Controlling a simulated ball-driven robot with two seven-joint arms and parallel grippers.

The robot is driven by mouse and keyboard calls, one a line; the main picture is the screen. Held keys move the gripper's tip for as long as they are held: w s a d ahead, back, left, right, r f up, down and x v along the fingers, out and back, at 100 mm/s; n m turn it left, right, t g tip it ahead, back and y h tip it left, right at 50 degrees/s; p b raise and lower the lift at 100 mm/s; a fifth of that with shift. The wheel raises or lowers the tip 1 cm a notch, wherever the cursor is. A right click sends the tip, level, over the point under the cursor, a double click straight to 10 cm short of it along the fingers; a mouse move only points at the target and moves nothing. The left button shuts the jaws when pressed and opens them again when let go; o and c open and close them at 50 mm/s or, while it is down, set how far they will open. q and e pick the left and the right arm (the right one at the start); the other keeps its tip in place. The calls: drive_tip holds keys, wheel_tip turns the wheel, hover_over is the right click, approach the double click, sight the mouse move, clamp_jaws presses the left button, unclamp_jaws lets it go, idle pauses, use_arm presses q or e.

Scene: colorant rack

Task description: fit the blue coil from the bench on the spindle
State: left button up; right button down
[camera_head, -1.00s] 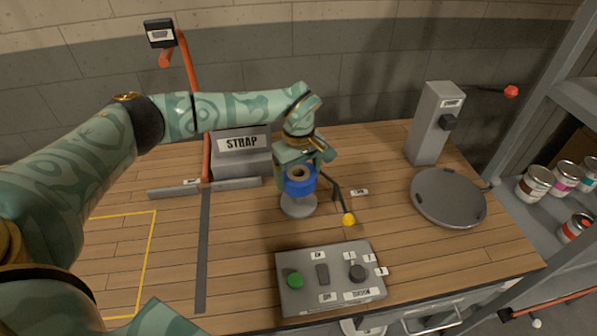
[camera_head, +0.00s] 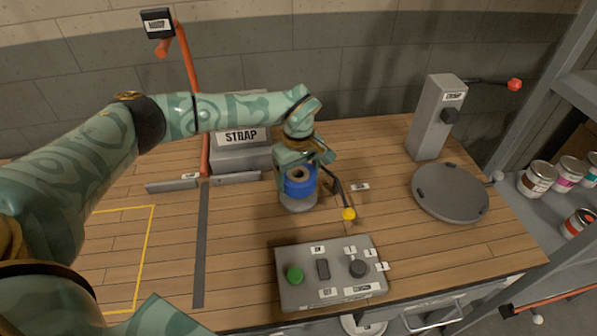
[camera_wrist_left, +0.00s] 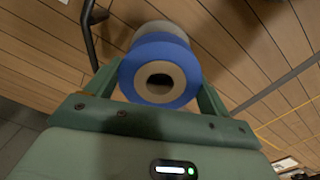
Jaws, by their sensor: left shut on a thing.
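The blue coil (camera_head: 299,186) has a pale core with a round hole. My left gripper (camera_head: 301,172) is shut on it and holds it from above, with the hole facing up. In the left wrist view the coil (camera_wrist_left: 160,72) sits between the two green fingers. The grey round base of the spindle (camera_head: 298,203) is directly under the coil. The coil hides the spindle's upper part, and I cannot tell whether the coil touches the base. My right gripper is not in view.
A lever with a yellow knob (camera_head: 348,214) stands just right of the spindle. A control box (camera_head: 330,275) is in front, a STRAP box (camera_head: 240,150) behind left. A round grey turntable (camera_head: 450,193) and post (camera_head: 436,118) are at the right. Bench space inside the yellow outline (camera_head: 152,240) is clear.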

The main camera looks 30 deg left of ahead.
use_arm(q)
drive_tip(key=shift+f+b, duration=1)
drive_tip(key=shift+f, duration=1.2)
drive_tip(key=o, duration=1)
wheel_tip(320, 180, up, 16)
drive_tip(key=p, duration=0.3)
drive_tip(key=shift+r, duration=0.2)
